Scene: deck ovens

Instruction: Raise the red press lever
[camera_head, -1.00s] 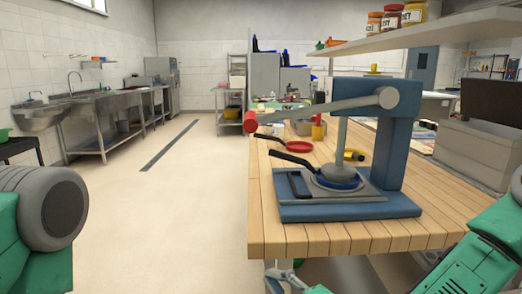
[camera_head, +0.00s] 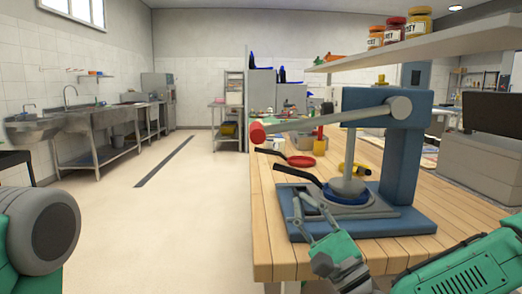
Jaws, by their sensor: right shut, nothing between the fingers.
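The blue press (camera_head: 402,160) stands on the wooden table. Its grey lever arm (camera_head: 325,121) runs left from the pivot, sloping slightly down to a red handle (camera_head: 257,133) at its free end. The press's grey plunger (camera_head: 347,160) reaches down to a dark blue pan (camera_head: 345,197) on the base. My right gripper (camera_head: 301,203) is shut and empty, in front of the left part of the press base and well below the red handle. My left gripper is out of view; only part of that arm shows at the left edge.
A red pan (camera_head: 301,161) and a yellow object (camera_head: 355,169) lie behind the press. A shelf with jars (camera_head: 418,23) hangs above it, and a grey box (camera_head: 480,150) stands at right. The floor left of the table is clear.

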